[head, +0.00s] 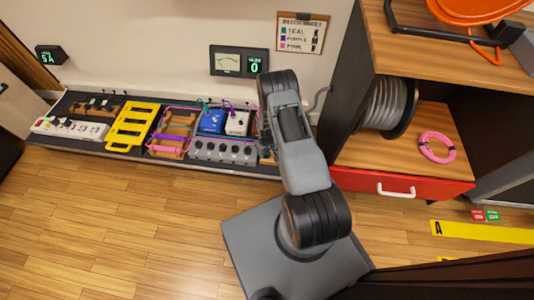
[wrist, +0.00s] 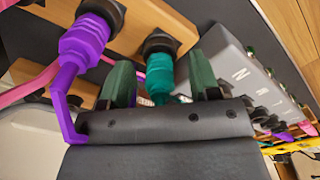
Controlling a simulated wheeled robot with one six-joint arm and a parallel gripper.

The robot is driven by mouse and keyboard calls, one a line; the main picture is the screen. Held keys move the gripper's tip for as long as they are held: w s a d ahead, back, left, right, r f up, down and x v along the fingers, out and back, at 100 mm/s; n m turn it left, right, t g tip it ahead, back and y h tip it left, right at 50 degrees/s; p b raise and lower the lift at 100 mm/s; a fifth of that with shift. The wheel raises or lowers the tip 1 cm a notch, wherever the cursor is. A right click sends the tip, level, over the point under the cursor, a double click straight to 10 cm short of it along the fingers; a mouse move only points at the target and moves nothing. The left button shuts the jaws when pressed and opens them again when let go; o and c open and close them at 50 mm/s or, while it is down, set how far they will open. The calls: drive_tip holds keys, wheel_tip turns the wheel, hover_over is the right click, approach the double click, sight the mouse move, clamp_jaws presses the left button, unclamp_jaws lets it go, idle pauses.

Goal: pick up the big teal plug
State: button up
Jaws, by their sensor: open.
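The big teal plug (wrist: 159,75) stands in a dark round jack on a wooden block (wrist: 150,20) in the wrist view. My gripper (wrist: 160,84) is open, with one green-tipped finger on each side of the teal plug. I cannot tell whether either finger touches it. The plug's lower end is hidden behind the gripper body. In the head view my arm hides the gripper and the plug at the right end of the pedal shelf (head: 215,168).
A purple plug (wrist: 88,38) with a stiff purple cable stands close left of my gripper. A grey box (wrist: 238,75) is close right. The head view shows a blue pedal (head: 212,121), a yellow rack (head: 133,127) and a red drawer (head: 400,187). The floor at left is clear.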

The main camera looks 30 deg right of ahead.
drive_tip(key=shift+c, duration=0.3)
drive_tip(key=c, duration=0.9)
drive_tip(key=shift+c, duration=0.2)
